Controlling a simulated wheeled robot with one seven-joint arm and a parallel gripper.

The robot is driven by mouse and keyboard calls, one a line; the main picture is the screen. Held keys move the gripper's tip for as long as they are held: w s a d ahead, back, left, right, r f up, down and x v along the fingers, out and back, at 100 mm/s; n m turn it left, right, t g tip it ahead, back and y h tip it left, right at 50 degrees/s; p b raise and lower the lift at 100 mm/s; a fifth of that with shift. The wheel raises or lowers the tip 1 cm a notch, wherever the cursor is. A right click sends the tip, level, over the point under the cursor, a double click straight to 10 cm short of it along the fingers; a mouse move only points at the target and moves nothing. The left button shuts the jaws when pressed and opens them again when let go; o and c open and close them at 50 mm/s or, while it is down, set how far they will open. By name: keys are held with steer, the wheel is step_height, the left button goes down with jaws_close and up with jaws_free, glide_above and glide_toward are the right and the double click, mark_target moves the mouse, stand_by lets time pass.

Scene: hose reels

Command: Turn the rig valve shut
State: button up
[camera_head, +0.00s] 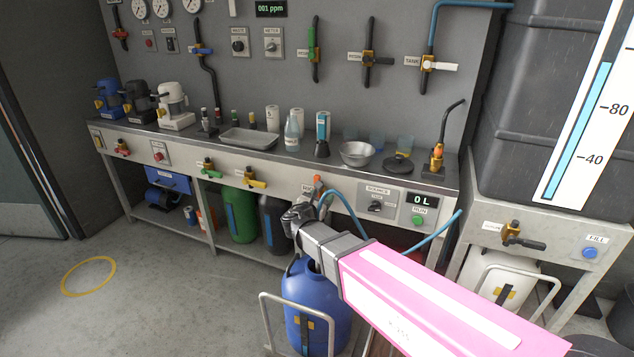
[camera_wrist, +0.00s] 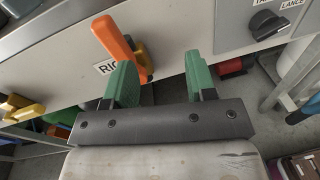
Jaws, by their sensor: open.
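The rig valve (camera_wrist: 117,42) has an orange lever and a yellow-orange body on the bench's front panel, next to a partly covered "RIG" label (camera_wrist: 104,67). In the wrist view its lever slants from upper left to lower right, ending near my left fingertip. A bit of orange valve (camera_head: 317,180) shows in the head view above my gripper (camera_head: 294,214). My gripper (camera_wrist: 160,76), with green fingertips in the wrist view, is open with nothing between its fingers. The left finger overlaps the valve's lower part in the picture; I cannot tell whether they touch.
A dark selector knob (camera_wrist: 268,23) sits on a panel at the right. Another yellow valve (camera_wrist: 20,107) is at the left. A blue drum (camera_head: 318,305) on a trolley stands under my arm, and a blue hose (camera_head: 347,207) runs close by. Open floor lies at the left.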

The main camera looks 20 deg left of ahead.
steer(key=s+a+r+n+y, duration=0.1)
steer(key=s+a+n+y, duration=0.15)
steer(key=a, duration=0.25)
steer(key=w, duration=1.1)
steer(key=shift+d+r+t+h, duration=0.2)
steer(key=shift+d+t+h, duration=0.05)
steer(key=shift+t+h, duration=0.15)
jaws_close()
